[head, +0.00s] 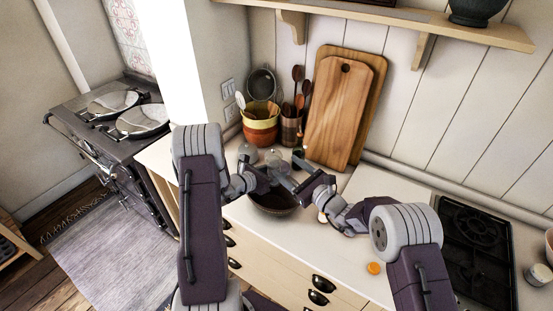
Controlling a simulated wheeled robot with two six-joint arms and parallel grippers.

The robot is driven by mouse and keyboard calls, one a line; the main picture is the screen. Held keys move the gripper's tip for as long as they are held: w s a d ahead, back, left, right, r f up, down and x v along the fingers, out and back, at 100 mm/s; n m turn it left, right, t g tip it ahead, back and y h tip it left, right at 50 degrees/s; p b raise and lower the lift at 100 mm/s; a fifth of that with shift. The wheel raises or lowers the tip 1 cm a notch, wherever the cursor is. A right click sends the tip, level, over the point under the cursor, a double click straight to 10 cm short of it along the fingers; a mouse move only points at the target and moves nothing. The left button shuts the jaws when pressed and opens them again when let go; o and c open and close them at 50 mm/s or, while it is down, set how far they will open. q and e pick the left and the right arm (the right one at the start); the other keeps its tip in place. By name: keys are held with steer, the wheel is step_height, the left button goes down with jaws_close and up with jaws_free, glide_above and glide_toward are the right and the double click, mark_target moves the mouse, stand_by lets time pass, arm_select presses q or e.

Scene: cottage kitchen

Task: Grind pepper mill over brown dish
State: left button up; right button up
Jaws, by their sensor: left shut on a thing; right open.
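The brown dish (272,204) is a dark, round bowl on the pale counter, partly hidden by my grippers above it. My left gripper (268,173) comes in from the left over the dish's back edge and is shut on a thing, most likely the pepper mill. The held thing is too small and covered to make out clearly. My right gripper (297,186) is open, reaching in from the right over the dish, close to the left gripper. I cannot tell whether the two touch.
Glass jars (248,153), a yellow-brown pot (261,129), a utensil holder (291,131) and cutting boards (340,112) stand behind. A small orange item (374,268) lies on the counter (342,268) near the front. A dark hob (474,240) is at right, a stove (113,125) at left.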

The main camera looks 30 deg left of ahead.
mark_target(278, 161)
steer(key=x, duration=0.6)
steer(key=shift+w+a, duration=0.15)
steer(key=shift+a, duration=0.15)
steer(key=c, duration=1.1)
steer(key=shift+a+m+t+h, duration=0.1)
steer(key=shift+m+t+h, duration=0.4)
steer(key=shift+m+t, duration=0.45)
steer(key=o, duration=1.1)
steer(key=shift+n, duration=0.25)
